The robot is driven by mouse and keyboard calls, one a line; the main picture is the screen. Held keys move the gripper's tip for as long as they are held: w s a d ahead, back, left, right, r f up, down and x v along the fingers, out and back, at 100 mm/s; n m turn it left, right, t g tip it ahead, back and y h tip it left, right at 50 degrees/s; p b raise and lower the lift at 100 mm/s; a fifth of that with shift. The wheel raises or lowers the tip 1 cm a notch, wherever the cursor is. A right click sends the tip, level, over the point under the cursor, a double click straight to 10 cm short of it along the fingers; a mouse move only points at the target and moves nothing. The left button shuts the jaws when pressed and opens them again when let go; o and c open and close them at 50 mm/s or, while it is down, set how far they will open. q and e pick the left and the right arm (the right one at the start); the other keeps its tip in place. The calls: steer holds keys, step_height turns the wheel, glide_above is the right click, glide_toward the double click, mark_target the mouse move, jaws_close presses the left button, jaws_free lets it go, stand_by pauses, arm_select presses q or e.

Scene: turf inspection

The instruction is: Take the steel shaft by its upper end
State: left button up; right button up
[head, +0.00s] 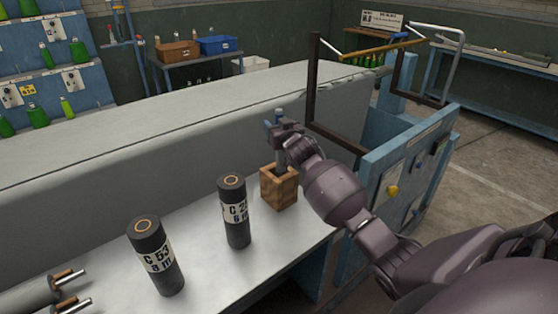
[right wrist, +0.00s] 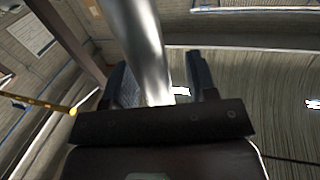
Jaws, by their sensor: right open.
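The steel shaft (right wrist: 143,45) is a bright, shiny cylinder in the right wrist view. It runs from the top edge down to the dark palm, between the two fingers and closer to the left one. My right gripper (right wrist: 158,72) is open around it, with a clear gap to the right finger; contact on the left side is unclear. In the head view my right gripper (head: 274,120) is above a wooden block (head: 279,190) on the bench. My left gripper is not in view.
Two dark cylinders with white labels, one in front (head: 156,262) and one behind (head: 235,215), stand on the pale bench (head: 205,258) left of the block. Metal rods with copper-coloured collars (head: 70,303) lie at lower left. A dark upright frame (head: 314,85) rises beside my right arm.

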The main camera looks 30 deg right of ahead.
jaws_close()
steer(key=shift+r, duration=0.15)
